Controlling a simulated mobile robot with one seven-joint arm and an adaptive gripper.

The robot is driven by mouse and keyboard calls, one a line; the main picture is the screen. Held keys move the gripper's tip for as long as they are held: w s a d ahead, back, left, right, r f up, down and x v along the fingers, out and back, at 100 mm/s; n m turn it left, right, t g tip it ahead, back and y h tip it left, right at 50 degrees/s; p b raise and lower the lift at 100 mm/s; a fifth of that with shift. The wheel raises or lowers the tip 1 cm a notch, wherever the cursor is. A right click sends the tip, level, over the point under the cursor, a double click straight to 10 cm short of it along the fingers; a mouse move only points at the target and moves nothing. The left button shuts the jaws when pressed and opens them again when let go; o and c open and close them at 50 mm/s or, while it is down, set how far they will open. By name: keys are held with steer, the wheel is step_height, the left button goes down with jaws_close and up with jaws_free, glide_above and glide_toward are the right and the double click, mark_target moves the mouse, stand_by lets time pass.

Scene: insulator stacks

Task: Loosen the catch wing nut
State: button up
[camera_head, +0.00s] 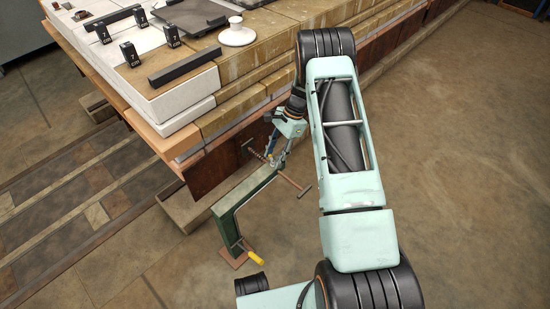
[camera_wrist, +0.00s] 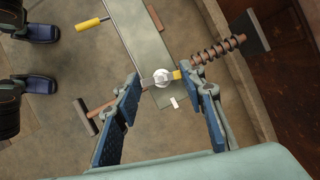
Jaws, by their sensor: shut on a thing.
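The catch wing nut (camera_wrist: 161,77) shows in the wrist view as a pale round hub with a yellow tab on its right. It sits above the end of a green beam (camera_wrist: 137,40), which also shows in the head view (camera_head: 243,196). My gripper (camera_wrist: 160,73) has one blue-padded finger on either side of the nut and is shut on it. The right fingertip meets the yellow tab; the left contact is hard to make out. In the head view my gripper (camera_head: 273,158) is at the beam's upper end, and the nut is too small to tell there.
A brown rod with a crossbar (camera_wrist: 90,117) lies left of the nut; a coiled brown spring (camera_wrist: 218,49) is to the right. A yellow handle (camera_head: 255,258) hangs at the beam's lower end. The stepped stack (camera_head: 215,85) stands close behind. Open floor (camera_head: 460,160) lies right.

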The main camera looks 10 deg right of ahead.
steer(key=shift+n+g+h+b, duration=0.3)
steer(key=shift+n+g+b, duration=0.3)
steer(key=shift+n, duration=1)
steer(key=shift+a, duration=0.1)
steer(key=o, duration=1.2)
steer(key=shift+c, duration=0.2)
steer(key=v, duration=1.2)
